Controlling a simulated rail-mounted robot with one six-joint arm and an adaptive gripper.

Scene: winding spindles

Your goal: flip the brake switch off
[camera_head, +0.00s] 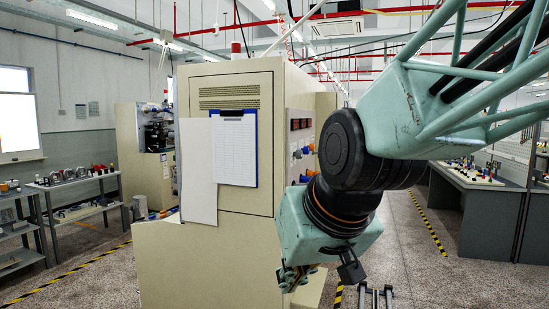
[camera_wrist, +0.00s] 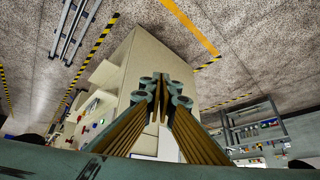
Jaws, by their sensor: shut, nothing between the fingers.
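The tall beige machine cabinet (camera_head: 225,185) stands in the middle of the head view. Its right side carries a control panel (camera_head: 299,150) with red displays and several small knobs or switches. I cannot tell which one is the brake switch. My gripper (camera_head: 297,280) is in front of the cabinet, low and apart from the panel, and its fingers are small in this view. In the wrist view the fingers of my gripper (camera_wrist: 162,85) are together and empty. The cabinet (camera_wrist: 150,55) shows there beyond the fingers, tilted, with small coloured controls (camera_wrist: 95,125) along its left side.
A clipboard (camera_head: 236,148) hangs on the cabinet front. A shelf (camera_head: 75,180) with parts stands at the left, and a workbench (camera_head: 485,185) with small items at the right. Striped floor tape (camera_head: 427,222) runs along the clear aisle. Metal rails (camera_wrist: 75,30) lie on the floor.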

